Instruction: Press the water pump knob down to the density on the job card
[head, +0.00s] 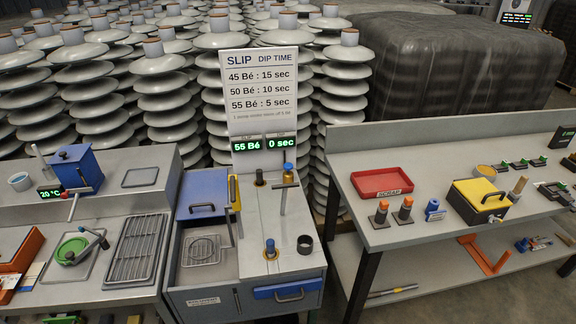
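The slip station (246,290) stands in the middle, with a pump-like blue-topped knob (270,246) upright on its grey deck near the front. A second post with a blue and brass top (288,172) stands further back, and a darker brass-topped knob (259,178) is left of it. I cannot tell for certain which is the water pump. The green display (247,162) reads 55 Bé, and the one beside it (281,142) reads 0 sec. The chart (262,88) lists 45, 50 and 55 Bé with dip times. I cannot identify a job card. Neither gripper shows.
A blue lid (203,193) and a wire basket (202,249) are at the station's left; a dark ring (305,244) stands right. The left bench holds a blue box (78,168) and a rack (138,248). The right bench holds a red scrap tray (382,183) and a yellow-lidded box (481,198).

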